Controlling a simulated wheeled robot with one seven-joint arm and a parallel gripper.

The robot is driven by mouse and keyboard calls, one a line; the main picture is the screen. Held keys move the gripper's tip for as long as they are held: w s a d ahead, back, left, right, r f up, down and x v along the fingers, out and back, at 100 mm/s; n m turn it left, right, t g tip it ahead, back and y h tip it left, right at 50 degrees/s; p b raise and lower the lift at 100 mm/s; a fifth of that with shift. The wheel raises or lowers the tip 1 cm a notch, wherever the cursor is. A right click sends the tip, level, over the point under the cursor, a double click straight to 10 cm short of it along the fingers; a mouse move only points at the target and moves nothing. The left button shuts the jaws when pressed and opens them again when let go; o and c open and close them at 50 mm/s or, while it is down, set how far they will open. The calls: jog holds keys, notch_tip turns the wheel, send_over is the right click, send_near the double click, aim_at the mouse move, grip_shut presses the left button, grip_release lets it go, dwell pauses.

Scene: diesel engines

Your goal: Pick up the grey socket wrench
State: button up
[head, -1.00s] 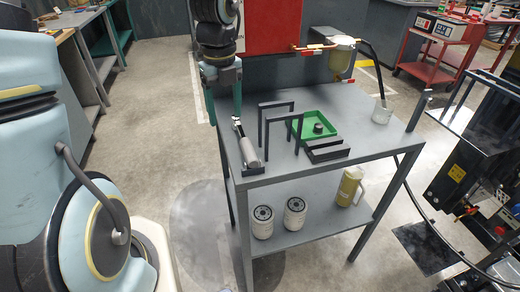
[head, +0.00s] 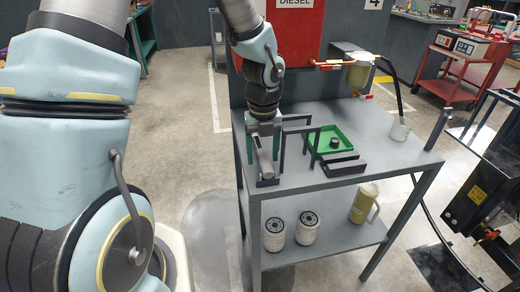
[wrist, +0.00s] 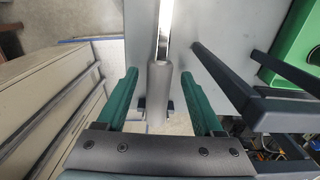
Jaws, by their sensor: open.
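The grey socket wrench (head: 265,163) lies along the left part of the grey workbench top, its handle toward the near edge. In the wrist view its grey handle (wrist: 158,98) runs between my fingers, and its shiny shaft extends away beyond the fingertips. My gripper (head: 264,146) points down over the wrench. In the wrist view my gripper (wrist: 159,75) is open, with one green finger on each side of the handle and visible gaps on both sides. My wrist and fingers partly hide the wrench's far part in the head view.
A dark frame stand (head: 299,142) rises just right of the wrench, close to my right finger. Filters (head: 306,228) and a jug (head: 364,203) occupy the lower shelf.

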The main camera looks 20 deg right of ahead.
jog(key=shift+f, duration=0.85)
grip_shut()
dwell(0.8)
